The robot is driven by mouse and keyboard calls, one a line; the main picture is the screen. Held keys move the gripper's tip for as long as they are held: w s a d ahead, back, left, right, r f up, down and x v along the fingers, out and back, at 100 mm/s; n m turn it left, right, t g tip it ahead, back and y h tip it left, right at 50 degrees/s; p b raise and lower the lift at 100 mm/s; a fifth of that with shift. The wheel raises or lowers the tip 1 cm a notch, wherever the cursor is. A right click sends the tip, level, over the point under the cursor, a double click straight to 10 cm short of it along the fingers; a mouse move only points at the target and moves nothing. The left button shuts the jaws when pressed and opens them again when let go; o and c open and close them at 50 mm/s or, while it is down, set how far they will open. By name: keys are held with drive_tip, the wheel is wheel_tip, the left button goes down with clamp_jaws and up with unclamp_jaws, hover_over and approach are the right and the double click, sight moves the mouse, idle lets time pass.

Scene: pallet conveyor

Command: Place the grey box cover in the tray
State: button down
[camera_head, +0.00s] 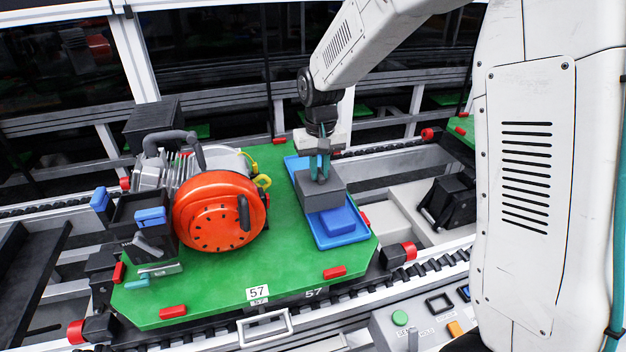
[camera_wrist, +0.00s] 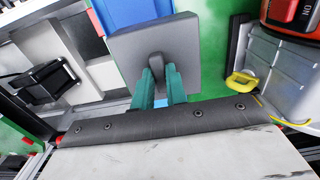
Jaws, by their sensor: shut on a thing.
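The grey box cover (camera_head: 312,200) is a square grey piece over the middle of the blue tray (camera_head: 325,241). My gripper (camera_head: 319,178) points down and its teal fingers are shut on the cover's raised handle. In the wrist view, the cover (camera_wrist: 185,45) lies just beyond my fingertips (camera_wrist: 157,72), with the grey handle between them. The blue tray (camera_wrist: 118,12) shows beyond the cover there. I cannot tell whether the cover touches the tray floor. A blue block (camera_head: 338,221) sits in the tray's front part, beside the cover.
The green pallet (camera_head: 290,275) carries the tray and, on its left, an orange and grey engine (camera_head: 222,212). Conveyor rails run along the pallet's front and back. A control panel (camera_head: 420,325) stands at the front right. A black part (camera_head: 447,203) lies right of the pallet.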

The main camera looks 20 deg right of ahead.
drive_tip(key=shift+w+d+f, duration=0.5)
drive_tip(key=shift+w+f, duration=0.35)
drive_tip(key=shift+w, duration=1.85)
drive_tip(key=shift+w+d+f, duration=0.5)
drive_tip(key=shift+w+f, duration=0.3)
drive_tip(key=shift+w, duration=1.95)
drive_tip(key=shift+w+d+f, duration=0.5)
drive_tip(key=shift+w+f, duration=0.35)
drive_tip(key=shift+w, duration=1.85)
drive_tip(key=shift+f, duration=0.1)
drive_tip(key=c, duration=1.6)
unclamp_jaws()
drive_tip(key=shift+c, duration=0.2)
drive_tip(key=shift+o, duration=1.2)
